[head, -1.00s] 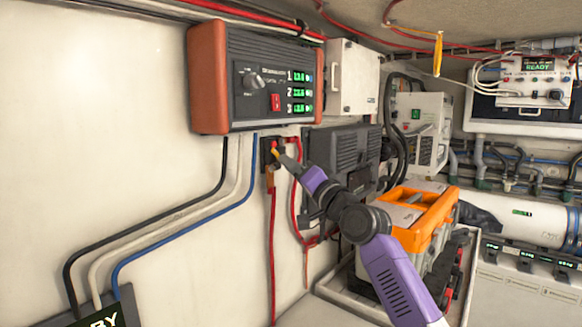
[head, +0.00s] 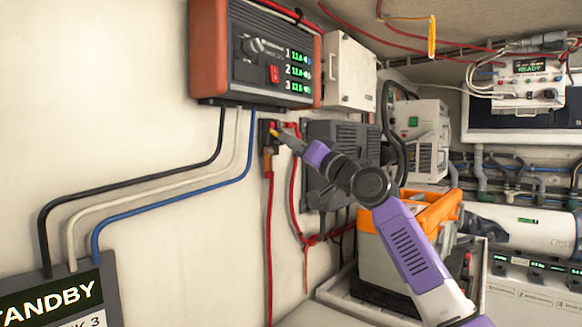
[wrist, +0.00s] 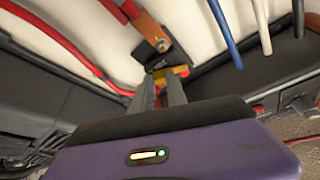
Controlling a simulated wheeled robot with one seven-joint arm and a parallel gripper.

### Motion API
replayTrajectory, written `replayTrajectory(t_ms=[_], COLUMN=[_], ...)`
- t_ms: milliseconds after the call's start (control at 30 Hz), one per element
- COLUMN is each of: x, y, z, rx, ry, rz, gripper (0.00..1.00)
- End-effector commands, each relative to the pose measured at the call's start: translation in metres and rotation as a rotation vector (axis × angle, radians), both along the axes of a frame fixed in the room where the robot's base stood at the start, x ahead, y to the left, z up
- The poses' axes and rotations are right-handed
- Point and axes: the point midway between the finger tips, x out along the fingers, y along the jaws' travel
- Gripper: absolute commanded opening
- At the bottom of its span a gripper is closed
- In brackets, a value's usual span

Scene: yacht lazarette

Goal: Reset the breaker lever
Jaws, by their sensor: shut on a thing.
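The breaker (head: 265,134) is a small dark block on the white wall below the charger box, with red cables and a copper-coloured terminal below it. Its lever looks yellow with some red, and shows in the wrist view (wrist: 180,72) at the far end of my fingers. My gripper (head: 277,133) reaches it from the right, shut on the lever. In the wrist view my gripper (wrist: 158,82) has both fingers close together around that yellow and red part. The fingers hide part of the breaker, so I cannot tell the lever's exact position.
The orange and dark charger box (head: 260,55) hangs just above. Red cables (head: 294,190) hang beside and below the breaker. A dark vented box (head: 342,150) is close on the right. An orange-topped case (head: 430,212) stands below my arm. A STANDBY display (head: 55,298) is at lower left.

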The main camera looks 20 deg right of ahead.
Motion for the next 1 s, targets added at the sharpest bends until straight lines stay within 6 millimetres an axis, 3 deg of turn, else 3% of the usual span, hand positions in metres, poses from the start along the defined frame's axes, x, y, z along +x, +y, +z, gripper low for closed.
replayTrajectory(t_ms=[33,1000], x=[0.0,0.006], y=[-0.001,-0.008], z=[-0.007,0.017], rx=[-0.017,-0.38], ry=[-0.013,-0.275], rz=[0.0,-0.001], gripper=[0.0,0.0])
